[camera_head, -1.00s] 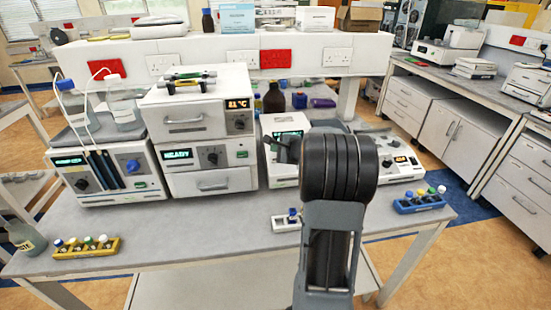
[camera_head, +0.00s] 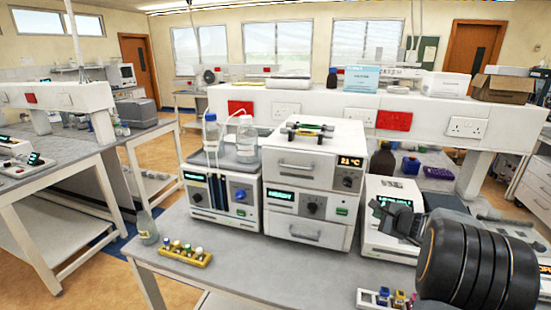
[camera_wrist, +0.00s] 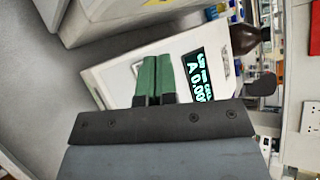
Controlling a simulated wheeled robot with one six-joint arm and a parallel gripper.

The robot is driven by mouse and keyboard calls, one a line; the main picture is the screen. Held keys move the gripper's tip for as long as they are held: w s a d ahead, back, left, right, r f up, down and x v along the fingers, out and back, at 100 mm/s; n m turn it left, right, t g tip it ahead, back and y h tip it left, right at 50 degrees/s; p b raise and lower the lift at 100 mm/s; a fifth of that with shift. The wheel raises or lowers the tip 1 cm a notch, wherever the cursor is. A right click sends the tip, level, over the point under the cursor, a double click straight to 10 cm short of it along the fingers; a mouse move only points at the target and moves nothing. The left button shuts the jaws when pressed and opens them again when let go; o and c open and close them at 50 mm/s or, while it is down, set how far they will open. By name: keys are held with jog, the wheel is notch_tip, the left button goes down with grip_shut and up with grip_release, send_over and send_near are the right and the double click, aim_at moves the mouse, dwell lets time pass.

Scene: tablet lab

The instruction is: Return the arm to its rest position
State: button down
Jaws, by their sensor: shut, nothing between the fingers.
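My arm (camera_head: 478,262) shows at the lower right of the head view, with its thick black ringed joint closest to the camera. My gripper (camera_wrist: 153,75) shows in the wrist view with its two green fingers side by side and nothing between them. In the head view its grey end shows in front of a white instrument (camera_head: 378,188). The wrist view shows this instrument (camera_wrist: 112,72) beyond the fingers, with a lit display. I cannot tell the gap between the fingers and the instrument.
A stacked white unit (camera_head: 312,185) and a stirrer-like device with bottles (camera_head: 222,200) stand left of the instrument on the bench. A yellow vial rack (camera_head: 172,251) and a glass bottle (camera_head: 147,228) sit at the left end. A white vial rack (camera_head: 372,299) lies near the arm.

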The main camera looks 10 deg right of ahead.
jog(key=s+a+f+n+g+y, duration=0.1)
jog(key=s+a+f+n+g, duration=0.1)
jog(key=s+a+n+g, duration=0.35)
jog(key=s+a+f+n+g+y, duration=0.1)
jog(key=s+a+f+n+g, duration=0.2)
jog(key=s+a+n, duration=0.45)
jog(key=s+a+r+n+h, duration=0.1)
jog(key=s+a+r+n, duration=0.1)
jog(key=s+a+n, duration=0.2)
jog(key=s+a+r+n+h, duration=0.2)
jog(key=s+a+n, duration=0.3)
jog(key=a, duration=0.3)
jog(key=shift+s+a+r+h, duration=0.35)
jog(key=shift+s+r, duration=0.4)
jog(key=shift+s, duration=0.15)
